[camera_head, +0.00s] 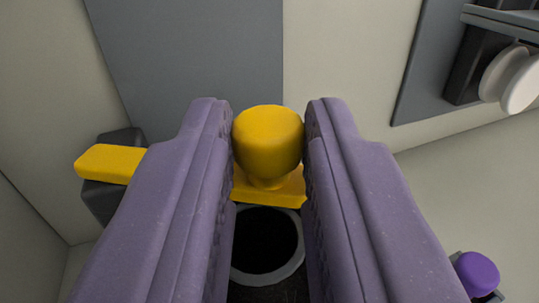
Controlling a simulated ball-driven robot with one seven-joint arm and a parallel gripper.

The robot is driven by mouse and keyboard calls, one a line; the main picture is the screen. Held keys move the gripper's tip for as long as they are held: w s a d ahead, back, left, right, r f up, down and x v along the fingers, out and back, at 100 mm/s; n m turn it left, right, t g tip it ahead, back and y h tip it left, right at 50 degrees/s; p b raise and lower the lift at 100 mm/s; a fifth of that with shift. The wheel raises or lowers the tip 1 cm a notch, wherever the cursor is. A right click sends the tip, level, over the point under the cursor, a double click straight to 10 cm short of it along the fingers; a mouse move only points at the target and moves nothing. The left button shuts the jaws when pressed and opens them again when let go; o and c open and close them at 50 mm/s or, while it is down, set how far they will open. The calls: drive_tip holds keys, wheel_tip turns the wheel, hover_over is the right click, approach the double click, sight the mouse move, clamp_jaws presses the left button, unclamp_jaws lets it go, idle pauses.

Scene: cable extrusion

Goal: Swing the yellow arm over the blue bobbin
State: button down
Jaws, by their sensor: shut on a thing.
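The yellow arm (110,162) runs from a dark block at the left, behind my left finger, to a round yellow knob (268,140) at its end. My gripper (268,118) has two purple fingers, one on each side of this knob, and is shut on it. Part of the arm is hidden behind the left finger. A pale grey ring with a black middle (296,262) lies just below the knob in the picture, between the fingers. No blue bobbin can be made out.
A dark grey panel (190,60) stands behind at the upper left. A white spool (511,78) sits on a dark bracket at the upper right. A purple knob (478,273) is at the lower right. Pale wall surfaces lie between them.

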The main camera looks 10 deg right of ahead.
idle(0.3)
drive_tip(key=c, duration=0.9)
unclamp_jaws()
drive_tip(key=shift+c, duration=0.2)
drive_tip(key=shift+s, duration=0.1)
drive_tip(key=p+v, duration=0.2)
drive_tip(key=v, duration=0.5)
drive_tip(key=shift+s, duration=0.35)
drive_tip(key=shift+a, duration=0.15)
